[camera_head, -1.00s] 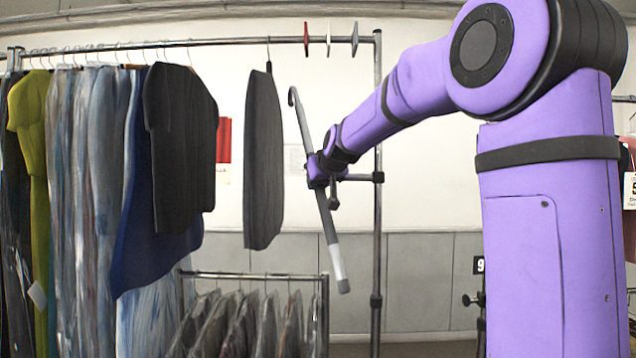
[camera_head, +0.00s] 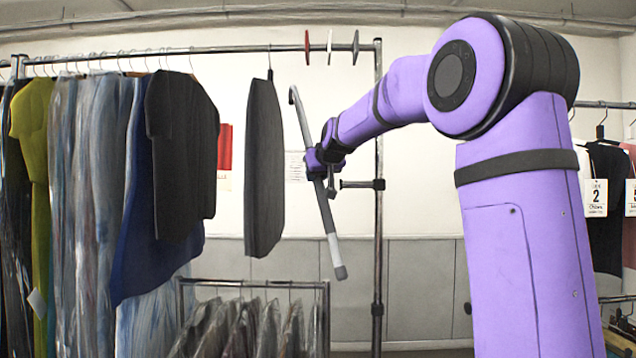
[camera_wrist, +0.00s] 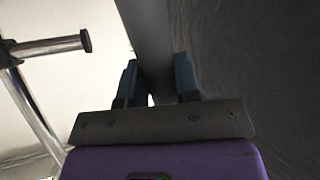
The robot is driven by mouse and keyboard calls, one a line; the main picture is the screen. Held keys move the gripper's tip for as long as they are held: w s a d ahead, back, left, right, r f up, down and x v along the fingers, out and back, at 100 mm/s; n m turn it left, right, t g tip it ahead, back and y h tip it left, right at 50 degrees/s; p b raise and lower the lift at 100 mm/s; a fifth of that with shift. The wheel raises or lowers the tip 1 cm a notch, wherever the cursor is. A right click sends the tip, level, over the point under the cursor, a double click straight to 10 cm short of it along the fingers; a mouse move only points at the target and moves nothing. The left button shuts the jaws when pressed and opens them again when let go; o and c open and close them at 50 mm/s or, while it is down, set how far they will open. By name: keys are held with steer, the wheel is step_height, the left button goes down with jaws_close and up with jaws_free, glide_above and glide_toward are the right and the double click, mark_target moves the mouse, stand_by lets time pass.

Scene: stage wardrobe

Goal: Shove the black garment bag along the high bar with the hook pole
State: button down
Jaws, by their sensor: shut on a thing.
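The black garment bag (camera_head: 264,170) hangs from the high bar (camera_head: 215,50), with a gap between it and the dark garments on its left. My gripper (camera_head: 322,162) is shut on the hook pole (camera_head: 331,228), a grey pole with a light band near its lower end. The pole is tilted, its hooked top up and left, close to the bag's right side. In the head view a narrow gap shows between hook and bag; I cannot tell the depth between them. In the wrist view, the fingers (camera_wrist: 158,82) grip the pole (camera_wrist: 150,35), and a dark surface fills the right side.
Red and pale discs (camera_head: 329,46) sit on the bar right of the bag. The rack's upright (camera_head: 378,240) with a short side stub stands right of the pole. A low rail (camera_head: 250,284) with covered garments stands below. Tagged clothes (camera_head: 607,200) hang far right.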

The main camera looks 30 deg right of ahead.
steer(key=shift+w+a+r, duration=0.15)
steer(key=shift+a+r, duration=0.05)
steer(key=shift+r, duration=0.65)
steer(key=shift+w+a+r, duration=0.1)
steer(key=shift+a+r, duration=0.05)
steer(key=shift+r, duration=0.7)
steer(key=shift+w+a+r, duration=0.15)
steer(key=shift+a+r, duration=0.05)
steer(key=shift+r, duration=0.65)
